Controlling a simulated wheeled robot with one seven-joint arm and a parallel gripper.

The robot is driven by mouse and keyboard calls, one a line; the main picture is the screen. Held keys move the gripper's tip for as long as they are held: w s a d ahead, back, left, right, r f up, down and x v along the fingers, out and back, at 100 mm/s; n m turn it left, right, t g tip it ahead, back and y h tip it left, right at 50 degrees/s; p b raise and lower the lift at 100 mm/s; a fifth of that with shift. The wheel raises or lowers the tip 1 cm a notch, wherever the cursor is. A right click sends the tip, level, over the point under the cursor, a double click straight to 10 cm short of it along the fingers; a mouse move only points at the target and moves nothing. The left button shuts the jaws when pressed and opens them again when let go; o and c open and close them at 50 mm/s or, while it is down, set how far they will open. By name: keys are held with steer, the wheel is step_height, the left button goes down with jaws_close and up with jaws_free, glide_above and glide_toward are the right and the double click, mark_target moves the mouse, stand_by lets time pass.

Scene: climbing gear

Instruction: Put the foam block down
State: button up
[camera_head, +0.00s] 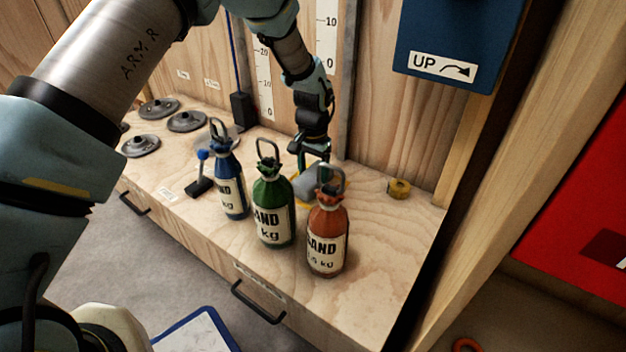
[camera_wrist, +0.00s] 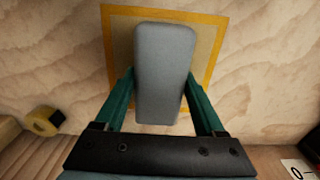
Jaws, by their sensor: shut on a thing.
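The grey foam block (camera_wrist: 165,75) is between the two green fingers of my gripper (camera_wrist: 160,88) in the wrist view. My gripper is shut on it. The block is over a square with a yellow border (camera_wrist: 108,45) on the wooden bench; whether it touches the surface I cannot tell. In the head view my gripper (camera_head: 312,168) is low over the bench behind the bottles. The foam block (camera_head: 308,187) shows there partly, with the green and orange bottles hiding some of it and of the yellow-bordered square.
Blue (camera_head: 230,185), green (camera_head: 273,212) and orange (camera_head: 328,238) sand bottles stand in front of my gripper. A roll of yellow tape (camera_head: 399,188) lies to the right. Grey discs (camera_head: 187,121) lie at the left. The wooden wall is close behind; the bench's front right is clear.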

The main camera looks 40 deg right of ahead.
mark_target(313, 173)
steer(key=shift+f, duration=0.15)
steer(key=o, duration=1.5)
step_height(313, 173, up, 12)
steer(key=p, duration=0.4)
